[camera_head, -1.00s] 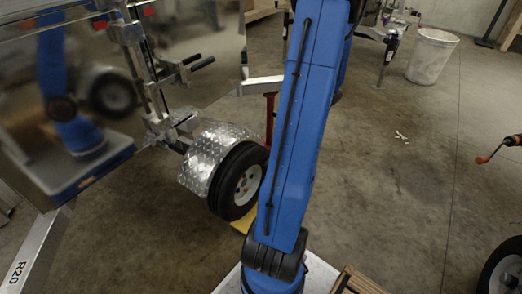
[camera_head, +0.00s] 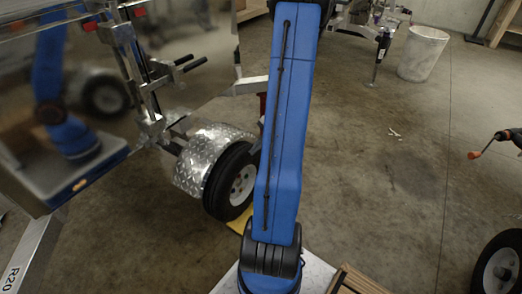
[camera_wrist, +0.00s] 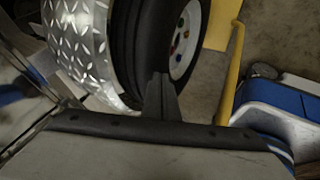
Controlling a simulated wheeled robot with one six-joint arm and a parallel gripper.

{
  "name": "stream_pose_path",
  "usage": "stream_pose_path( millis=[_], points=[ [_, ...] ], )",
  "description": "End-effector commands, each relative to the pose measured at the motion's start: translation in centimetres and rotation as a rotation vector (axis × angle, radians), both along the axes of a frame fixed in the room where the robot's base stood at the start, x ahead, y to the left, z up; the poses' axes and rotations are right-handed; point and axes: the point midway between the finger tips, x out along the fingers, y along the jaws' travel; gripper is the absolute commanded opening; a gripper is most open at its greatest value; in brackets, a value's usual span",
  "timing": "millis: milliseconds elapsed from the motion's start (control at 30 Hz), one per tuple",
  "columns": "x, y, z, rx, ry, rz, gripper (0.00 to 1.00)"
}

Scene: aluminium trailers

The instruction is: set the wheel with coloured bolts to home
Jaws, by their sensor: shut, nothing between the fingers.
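The wheel with coloured bolts (camera_wrist: 184,38) stands upright under a diamond-plate fender in the wrist view, at top centre. Its white rim carries small coloured bolts, red and green among them; the picture's top edge cuts it off. In the head view, a black tyre with a white rim (camera_head: 241,184) stands under the same kind of fender (camera_head: 201,158), just left of my blue arm. My gripper (camera_wrist: 163,80) is shut and empty, its dark fingertips overlapping the tyre's lower part in the wrist view; I cannot tell whether they touch. My gripper is not visible in the head view.
A yellow piece (camera_wrist: 231,75) lies right of the wheel in the wrist view. A shiny trailer wall (camera_head: 150,60) with metal fittings stands at left. A white bin (camera_head: 422,54) and another wheel (camera_head: 499,266) are at right. Open concrete floor (camera_head: 380,190) lies between.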

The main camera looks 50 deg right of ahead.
Motion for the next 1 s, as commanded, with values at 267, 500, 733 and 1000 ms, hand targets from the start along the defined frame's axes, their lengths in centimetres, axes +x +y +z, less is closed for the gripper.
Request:
stream_pose_path(
  millis=[267, 500, 733, 1000],
  points=[
    [0.5, 0.1, 0.0, 0.001, 0.0, 0.0, 0.0],
    [0.8, 0.1, 0.0, 0.0, 0.0, 0.002, 0.0],
    [4.1, 0.4, -0.2, 0.001, 0.0, 0.005, 0.0],
    [7.3, 0.6, -0.3, 0.001, 0.001, 0.001, 0.0]
  ],
)
